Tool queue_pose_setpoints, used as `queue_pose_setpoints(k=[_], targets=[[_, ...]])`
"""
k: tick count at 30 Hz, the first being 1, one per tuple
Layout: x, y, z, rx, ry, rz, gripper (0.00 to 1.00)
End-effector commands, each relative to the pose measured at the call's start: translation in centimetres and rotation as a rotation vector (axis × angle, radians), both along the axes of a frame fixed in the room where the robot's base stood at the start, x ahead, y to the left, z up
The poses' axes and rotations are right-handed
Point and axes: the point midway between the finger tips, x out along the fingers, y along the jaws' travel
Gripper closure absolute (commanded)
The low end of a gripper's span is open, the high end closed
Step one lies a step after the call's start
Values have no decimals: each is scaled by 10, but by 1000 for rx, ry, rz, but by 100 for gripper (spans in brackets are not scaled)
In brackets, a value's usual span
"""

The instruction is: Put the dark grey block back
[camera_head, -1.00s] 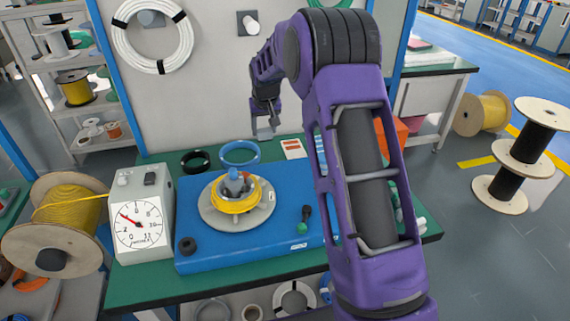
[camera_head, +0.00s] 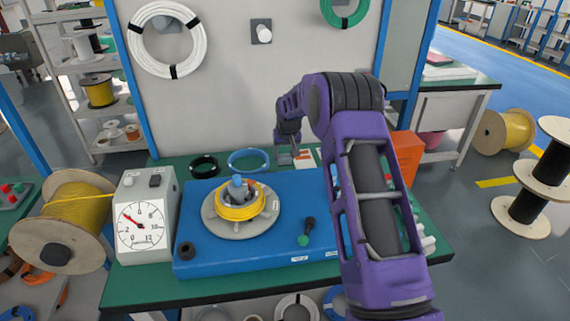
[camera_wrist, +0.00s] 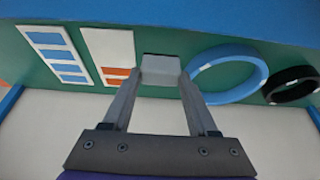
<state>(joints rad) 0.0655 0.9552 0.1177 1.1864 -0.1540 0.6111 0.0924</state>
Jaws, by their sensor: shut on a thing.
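My gripper (camera_head: 285,152) is low over the back of the green table, between the blue ring and the printed cards in the head view. In the wrist view, my gripper (camera_wrist: 160,82) has its two fingers shut on a small grey block (camera_wrist: 160,66), which I take for the dark grey block, though it looks fairly light there. The block is held between the fingertips, close over the green surface. I cannot tell whether it touches the table. In the head view the block is too small to make out clearly.
A blue ring (camera_head: 248,161) and a black ring (camera_head: 204,166) lie on the green table. Cards (camera_head: 305,158) lie beside my gripper. The blue base (camera_head: 285,245) bears a yellow-wound disc (camera_head: 238,208). A dial box (camera_head: 146,220) stands left. A wall panel (camera_head: 230,100) rises behind.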

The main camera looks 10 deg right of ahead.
Motion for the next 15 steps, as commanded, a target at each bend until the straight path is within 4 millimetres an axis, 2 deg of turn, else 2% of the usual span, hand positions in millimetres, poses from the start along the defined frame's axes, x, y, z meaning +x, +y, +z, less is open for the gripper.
queue_pose_setpoints(k=[6,15], targets=[[-1,0,-31,0,3,-1,90],[0,0,-35,0,0,0,90]])
